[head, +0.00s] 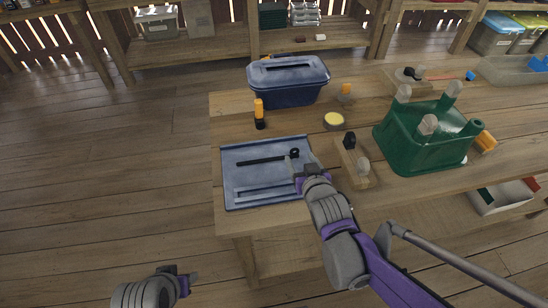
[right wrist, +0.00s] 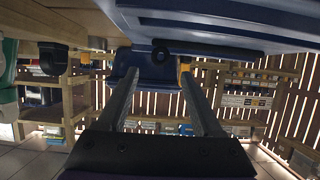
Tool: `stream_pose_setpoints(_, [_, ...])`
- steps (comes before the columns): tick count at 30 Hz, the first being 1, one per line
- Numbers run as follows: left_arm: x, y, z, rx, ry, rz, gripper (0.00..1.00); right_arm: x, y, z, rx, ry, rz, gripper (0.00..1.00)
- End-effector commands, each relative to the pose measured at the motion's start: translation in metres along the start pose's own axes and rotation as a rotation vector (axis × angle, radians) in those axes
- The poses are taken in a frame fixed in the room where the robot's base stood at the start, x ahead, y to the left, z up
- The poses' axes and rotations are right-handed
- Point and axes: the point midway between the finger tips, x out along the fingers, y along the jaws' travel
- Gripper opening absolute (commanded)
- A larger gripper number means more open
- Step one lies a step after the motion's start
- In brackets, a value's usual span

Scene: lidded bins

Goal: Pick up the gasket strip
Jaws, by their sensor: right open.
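The gasket strip (head: 262,160) looks like a thin black strip with a rounded black end. It lies on a blue-grey bin lid (head: 235,189) on the wooden table. My right gripper (head: 307,170) is open and empty, over the lid's right side, close to the strip's rounded end. In the right wrist view the strip (right wrist: 215,48) and its round end show above the spread fingers (right wrist: 160,75), not between them. My left gripper (head: 188,280) is low at the left, off the table; its jaw opening cannot be made out.
A dark blue bin (head: 288,88) stands behind the lid. An orange-and-black tool (head: 259,113) and a round yellow-topped tin (head: 334,121) are nearby.

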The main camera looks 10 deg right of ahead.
Motion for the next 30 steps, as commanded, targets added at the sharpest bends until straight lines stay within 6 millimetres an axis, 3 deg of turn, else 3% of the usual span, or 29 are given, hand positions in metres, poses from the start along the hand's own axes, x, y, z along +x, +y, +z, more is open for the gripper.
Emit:
stream_pose_setpoints(8, [0.007, 0.0, 0.003, 0.0, -0.003, 0.0, 0.5, 0.025, 0.0, 0.0, 0.0, -0.001, 0.001, 0.68])
stream_pose_setpoints(15, [0.016, 0.0, 0.006, 0.0, -0.006, 0.0, 0.5, 0.061, 0.001, -0.002, -0.001, -0.001, 0.001, 0.68])
stream_pose_setpoints(25, [0.017, 0.0, 0.007, 0.0, -0.006, 0.0, 0.5, 0.068, 0.001, -0.003, -0.001, -0.001, 0.0, 0.68])
stream_pose_setpoints(30, [0.017, 0.0, 0.007, 0.0, -0.006, 0.0, 0.5, 0.067, 0.001, -0.003, -0.001, -0.001, 0.0, 0.39])
